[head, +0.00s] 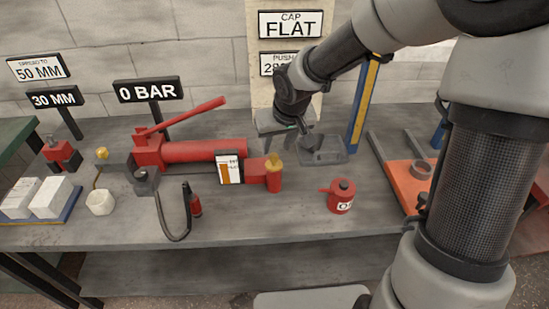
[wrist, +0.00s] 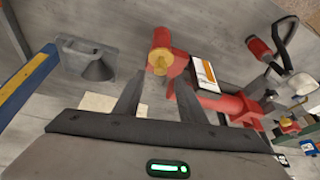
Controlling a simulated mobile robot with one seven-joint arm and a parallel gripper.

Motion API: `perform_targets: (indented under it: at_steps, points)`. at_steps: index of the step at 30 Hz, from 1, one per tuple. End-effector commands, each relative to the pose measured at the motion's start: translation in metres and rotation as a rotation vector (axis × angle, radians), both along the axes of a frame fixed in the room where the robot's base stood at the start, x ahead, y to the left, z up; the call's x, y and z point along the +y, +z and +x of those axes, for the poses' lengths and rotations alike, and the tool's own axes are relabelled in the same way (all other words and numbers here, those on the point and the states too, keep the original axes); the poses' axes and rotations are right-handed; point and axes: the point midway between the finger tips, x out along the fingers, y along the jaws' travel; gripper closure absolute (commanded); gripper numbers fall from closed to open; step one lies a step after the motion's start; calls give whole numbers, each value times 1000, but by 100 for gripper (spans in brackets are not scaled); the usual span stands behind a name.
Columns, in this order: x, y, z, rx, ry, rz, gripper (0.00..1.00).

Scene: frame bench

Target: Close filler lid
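A red filler block (head: 274,183) stands at the right end of the red pump cylinder (head: 205,150). Its yellow filler lid (head: 274,162) is on top; whether it is fully down is too small to tell. In the wrist view the yellow lid (wrist: 158,62) shows beyond and between my fingertips, at the red filler block (wrist: 162,37). My gripper (wrist: 159,77) is open and empty, with its two dark fingers apart. In the head view it hangs behind and right of the filler, above the bench, partly hidden by my wrist.
A grey tray with a funnel (wrist: 97,68) lies near my gripper, beside a blue and yellow post (head: 363,100). A red oil can (head: 341,195) stands right of the filler. A gauge card (head: 229,167) is left of it.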

Motion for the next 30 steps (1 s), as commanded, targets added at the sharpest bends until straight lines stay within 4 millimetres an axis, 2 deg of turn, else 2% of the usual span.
perform_targets:
  at_steps: [1,7,19,26,30]
  points:
    - [2,-14,3,1,3,1,63]
    - [4,-34,13,0,0,1,63]
    - [5,-39,16,-1,0,0,63]
    - [5,-39,16,-1,0,0,100]
    - [5,-42,15,-8,0,-2,100]
